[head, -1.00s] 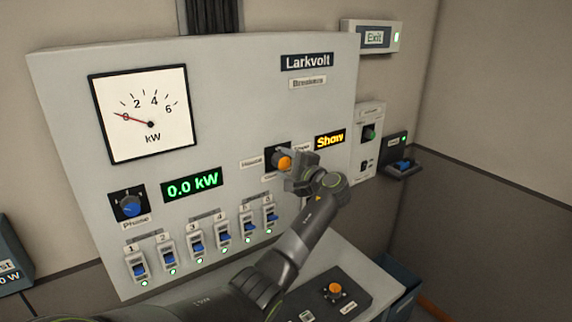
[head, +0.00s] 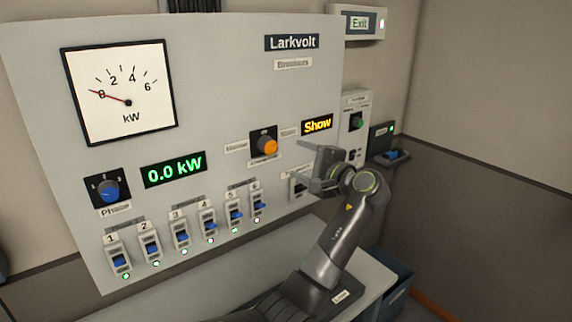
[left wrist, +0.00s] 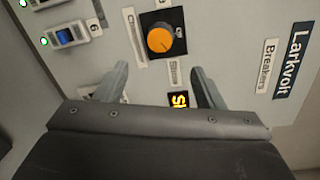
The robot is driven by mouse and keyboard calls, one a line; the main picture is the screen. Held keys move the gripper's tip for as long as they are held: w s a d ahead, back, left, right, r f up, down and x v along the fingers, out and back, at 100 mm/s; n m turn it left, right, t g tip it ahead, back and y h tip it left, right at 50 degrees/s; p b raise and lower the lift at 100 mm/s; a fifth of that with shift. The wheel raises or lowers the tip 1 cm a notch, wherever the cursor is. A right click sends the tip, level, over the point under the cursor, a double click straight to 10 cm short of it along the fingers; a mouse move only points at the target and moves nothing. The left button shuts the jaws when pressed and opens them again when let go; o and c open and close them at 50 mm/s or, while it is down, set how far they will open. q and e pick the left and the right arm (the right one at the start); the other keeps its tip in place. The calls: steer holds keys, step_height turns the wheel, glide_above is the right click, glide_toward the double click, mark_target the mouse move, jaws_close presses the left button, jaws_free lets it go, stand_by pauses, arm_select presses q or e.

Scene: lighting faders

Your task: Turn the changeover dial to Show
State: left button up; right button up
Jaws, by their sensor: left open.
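The changeover dial is an orange knob (head: 270,147) on a black plate on the grey Larkvolt panel (head: 225,100). It also shows in the left wrist view (left wrist: 160,40), ahead of the fingers and apart from them. A yellow lit display (head: 317,125) to its right reads Show. My left gripper (head: 304,161) is open and empty, below and right of the dial in the head view, off the panel. In the left wrist view its two fingers (left wrist: 160,82) stand apart with part of the display between them. The knob's exact pointer direction is too small to read surely.
A blue Phase knob (head: 109,191) and several blue-levered breakers (head: 181,234) sit to the left. An Exit box (head: 359,23) and small wall units (head: 355,122) stand at the right. A desk surface lies below the panel.

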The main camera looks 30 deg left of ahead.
arm_select(q)
steer(key=b+v, duration=0.1)
steer(key=v, duration=0.4)
steer(key=shift+d, duration=0.1)
stand_by(0.4)
